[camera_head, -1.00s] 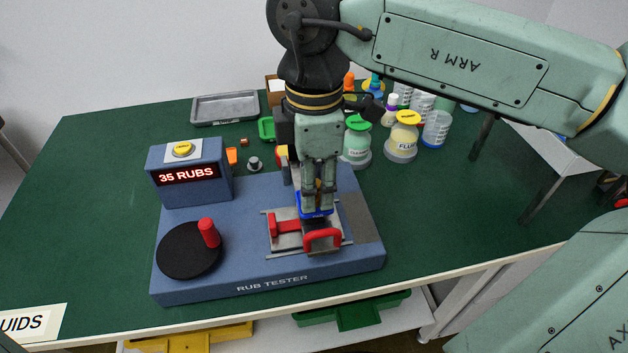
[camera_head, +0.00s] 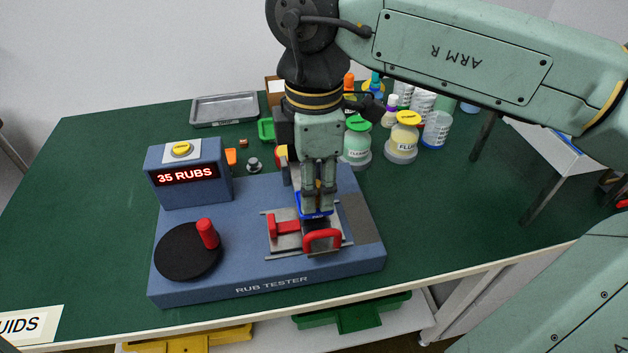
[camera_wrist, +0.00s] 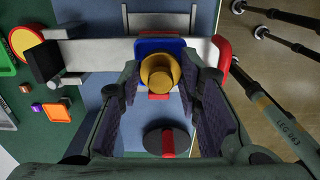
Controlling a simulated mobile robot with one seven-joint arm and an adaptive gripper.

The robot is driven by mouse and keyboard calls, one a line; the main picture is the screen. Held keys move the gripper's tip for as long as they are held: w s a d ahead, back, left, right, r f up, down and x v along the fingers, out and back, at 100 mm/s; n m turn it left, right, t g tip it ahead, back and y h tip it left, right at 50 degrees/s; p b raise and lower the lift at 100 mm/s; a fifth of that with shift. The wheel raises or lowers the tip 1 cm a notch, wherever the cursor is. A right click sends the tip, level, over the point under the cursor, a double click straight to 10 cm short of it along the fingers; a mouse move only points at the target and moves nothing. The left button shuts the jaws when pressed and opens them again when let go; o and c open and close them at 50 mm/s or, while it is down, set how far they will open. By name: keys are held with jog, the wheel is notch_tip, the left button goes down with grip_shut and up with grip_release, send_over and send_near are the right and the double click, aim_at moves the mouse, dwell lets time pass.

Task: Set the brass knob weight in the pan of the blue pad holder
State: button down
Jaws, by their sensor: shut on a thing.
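The brass knob weight (camera_wrist: 161,72) is between my gripper's fingers in the wrist view. My gripper (camera_wrist: 160,80) is shut on it, a finger on each side. The blue pad holder (camera_wrist: 146,46) shows just behind and under the weight. In the head view, my gripper (camera_head: 318,205) points straight down over the blue pad holder (camera_head: 312,212) on the rub tester. The fingers largely hide the weight there. I cannot tell whether the weight touches the pan.
The rub tester (camera_head: 270,275) carries a red handle (camera_head: 322,241), a black disc with a red knob (camera_head: 188,255) and a display reading 35 RUBS (camera_head: 186,174). Bottles and jars (camera_head: 403,140) stand behind right, a grey tray (camera_head: 225,108) at the back. The table's left side is clear.

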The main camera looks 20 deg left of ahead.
jog(key=shift+f+b, duration=0.4)
jog(key=shift+f, duration=0.05)
jog(key=c, duration=1.1)
grip_release()
jog(key=shift+r, duration=0.1)
